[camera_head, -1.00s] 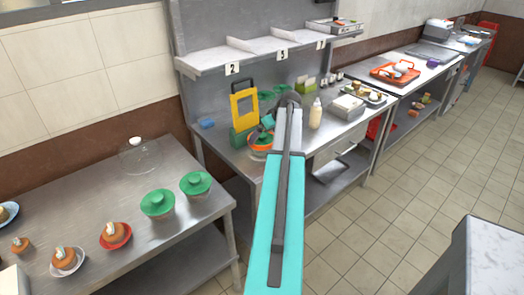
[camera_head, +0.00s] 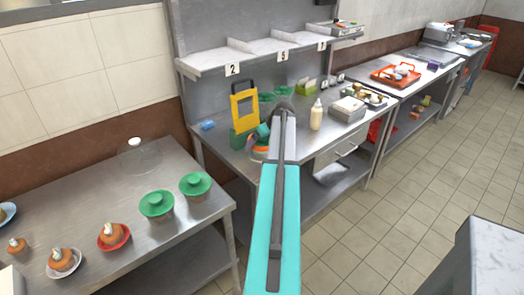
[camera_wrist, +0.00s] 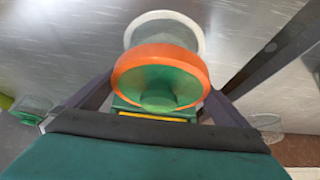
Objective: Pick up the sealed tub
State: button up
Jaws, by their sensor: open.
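A round tub with a green knobbed lid and an orange rim (camera_wrist: 160,85) fills the middle of the wrist view. In the head view the same orange and green tub (camera_head: 259,151) shows only in part on the middle steel counter, behind my arm. My gripper (camera_wrist: 160,95) is open, with a dark finger on each side of the tub. I cannot tell whether the fingers touch it. A pale round thing (camera_wrist: 164,22) shows behind the tub's rim. Two other green-lidded tubs (camera_head: 157,203) (camera_head: 195,184) stand on the left counter.
A yellow-framed thing with a green base (camera_head: 244,106) stands close behind the orange-rimmed tub. A cream bottle (camera_head: 316,115) stands to its right. A shelf (camera_head: 250,55) with numbered tags hangs above. Small dishes of food (camera_head: 114,236) line the left counter.

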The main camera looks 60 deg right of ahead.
jog(key=shift+x, duration=1.4)
jog(key=c, duration=0.9)
jog(key=shift+r+b, duration=0.1)
jog(key=shift+b, duration=0.2)
jog(key=shift+r+b, duration=0.65)
jog(key=shift+r, duration=1.1)
jog(key=s+a+b, duration=0.1)
jog(key=s+a, duration=0.1)
jog(key=s, duration=0.3)
jog(key=s+a+r+b, duration=0.1)
jog(key=s, duration=0.4)
jog(key=s+a+b, duration=0.1)
jog(key=s+a, duration=0.1)
jog(key=s, duration=0.3)
jog(key=shift+a+r, duration=0.2)
jog(key=shift+a, duration=0.2)
